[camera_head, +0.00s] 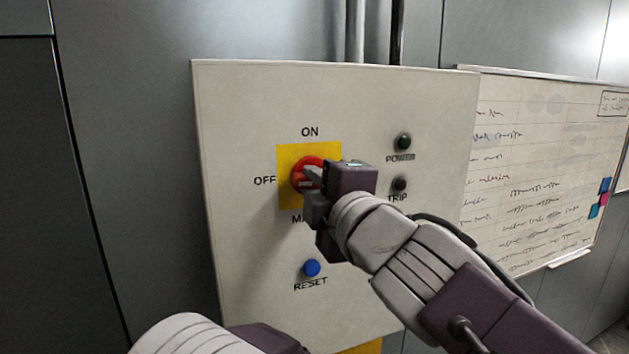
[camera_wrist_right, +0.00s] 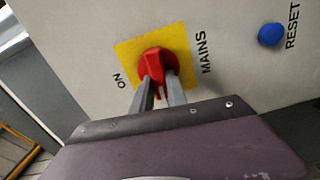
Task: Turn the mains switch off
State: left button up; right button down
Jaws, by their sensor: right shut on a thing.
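The mains switch is a red rotary knob (camera_head: 303,166) on a yellow square plate, with ON printed above it and OFF to its left. The red knob (camera_wrist_right: 153,62) also shows in the right wrist view, between ON and MAINS. My right gripper (camera_head: 312,178) is at the knob and covers part of it. In the wrist view my right gripper (camera_wrist_right: 160,88) has its two grey fingers on either side of the red handle, shut on it. The handle's ridge there runs roughly across the ON–MAINS line. My left gripper's fingers are out of view.
A blue RESET button (camera_head: 311,268) sits below the switch. A green POWER lamp (camera_head: 403,142) and a dark TRIP lamp (camera_head: 399,184) are to the right. A whiteboard (camera_head: 540,170) hangs beside the pale panel (camera_head: 245,240). The panel's left side is clear.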

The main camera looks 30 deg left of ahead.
jog(key=shift+n, duration=0.7)
jog(key=c, duration=1.3)
grip_release()
jog(key=b+v, duration=0.3)
jog(key=v, duration=0.5)
jog(key=shift+s+d+f, duration=0.1)
jog(key=shift+s+d, duration=0.1)
jog(key=shift+s, duration=0.1)
